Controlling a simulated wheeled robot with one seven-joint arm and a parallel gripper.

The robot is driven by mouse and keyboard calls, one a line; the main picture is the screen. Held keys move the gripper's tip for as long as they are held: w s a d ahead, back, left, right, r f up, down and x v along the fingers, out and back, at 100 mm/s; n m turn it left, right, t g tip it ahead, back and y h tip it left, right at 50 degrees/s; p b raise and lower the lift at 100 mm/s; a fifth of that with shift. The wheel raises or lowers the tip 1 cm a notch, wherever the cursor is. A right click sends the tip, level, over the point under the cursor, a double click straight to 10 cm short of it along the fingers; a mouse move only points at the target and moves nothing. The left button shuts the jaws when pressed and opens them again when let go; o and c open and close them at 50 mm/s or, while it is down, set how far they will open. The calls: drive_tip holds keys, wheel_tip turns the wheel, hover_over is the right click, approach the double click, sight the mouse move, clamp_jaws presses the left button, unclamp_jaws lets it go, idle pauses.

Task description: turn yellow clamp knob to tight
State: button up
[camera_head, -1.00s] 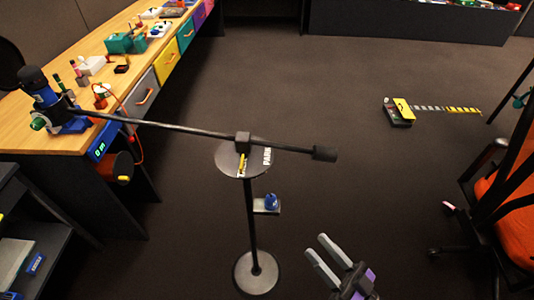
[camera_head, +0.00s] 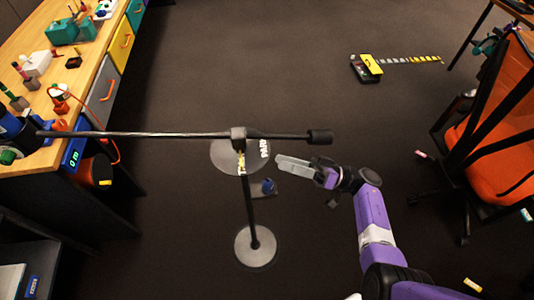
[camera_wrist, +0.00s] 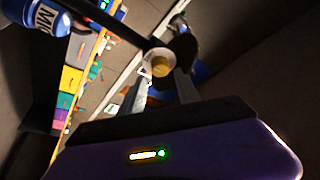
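The yellow clamp knob (camera_head: 241,160) sits just under the clamp of a black boom stand, in front of a grey dial disc (camera_head: 222,158) with white lettering. The part of the disc that I can read says "PARK". My gripper (camera_head: 278,161) is to the right of the knob, apart from it, with its fingers pointing left toward it. In the wrist view the round yellow knob (camera_wrist: 160,66) shows beyond and between my two fingertips (camera_wrist: 161,80). The fingers are apart, with nothing gripped. The knob's exact turn angle is too small to tell.
The boom (camera_head: 140,134) runs across to a black counterweight (camera_head: 320,137), close above my gripper. A small blue object (camera_head: 268,187) is on the stand's post side. The desk (camera_head: 45,150) is at left, an orange chair (camera_head: 500,130) at right.

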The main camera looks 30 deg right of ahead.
drive_tip(key=shift+p+x, duration=0.7)
drive_tip(key=shift+x, duration=2.1)
clamp_jaws()
